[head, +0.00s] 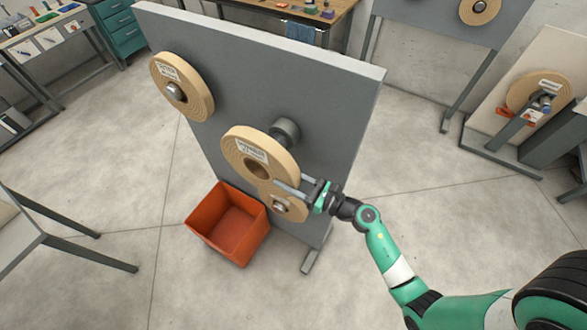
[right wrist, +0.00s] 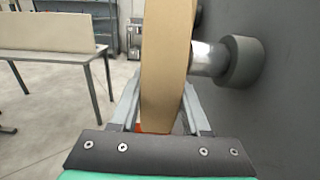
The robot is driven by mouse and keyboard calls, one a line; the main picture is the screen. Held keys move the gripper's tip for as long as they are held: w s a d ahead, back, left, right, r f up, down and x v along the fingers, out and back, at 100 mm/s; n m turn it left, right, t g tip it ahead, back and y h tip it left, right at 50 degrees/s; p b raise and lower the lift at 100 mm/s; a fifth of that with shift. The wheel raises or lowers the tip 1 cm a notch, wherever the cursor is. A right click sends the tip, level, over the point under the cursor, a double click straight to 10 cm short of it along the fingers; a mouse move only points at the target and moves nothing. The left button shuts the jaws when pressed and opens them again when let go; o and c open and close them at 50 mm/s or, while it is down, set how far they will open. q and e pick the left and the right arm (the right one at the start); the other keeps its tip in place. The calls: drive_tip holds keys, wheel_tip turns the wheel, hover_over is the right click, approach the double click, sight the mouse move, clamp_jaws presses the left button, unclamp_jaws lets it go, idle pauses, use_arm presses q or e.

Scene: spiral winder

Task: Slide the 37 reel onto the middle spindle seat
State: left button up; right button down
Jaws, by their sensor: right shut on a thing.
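My right gripper (head: 286,188) is shut on the rim of a tan wound reel (head: 238,150). The reel has a white label, too small to read surely as 37. It is held upright in front of the grey panel, its centre hole empty and dark in the head view. The middle spindle seat (head: 287,130), a dark grey collar, shows behind its upper right edge. In the right wrist view the reel (right wrist: 165,60) stands between the fingers. The metal spindle and grey collar (right wrist: 242,62) are just right of it; whether the spindle tip touches the reel is hidden.
One reel (head: 200,90) sits on the panel's (head: 240,75) upper left spindle. An orange bin (head: 228,225) stands on the floor below. Tables and a further reel stand (head: 540,90) are at the edges.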

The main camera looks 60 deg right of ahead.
drive_tip(key=a+r+p, duration=0.1)
drive_tip(key=a+p, duration=0.1)
drive_tip(key=a, duration=1)
drive_tip(key=shift+s+a+r, duration=0.15)
drive_tip(key=shift+s+a, duration=0.05)
drive_tip(key=shift+s, duration=0.15)
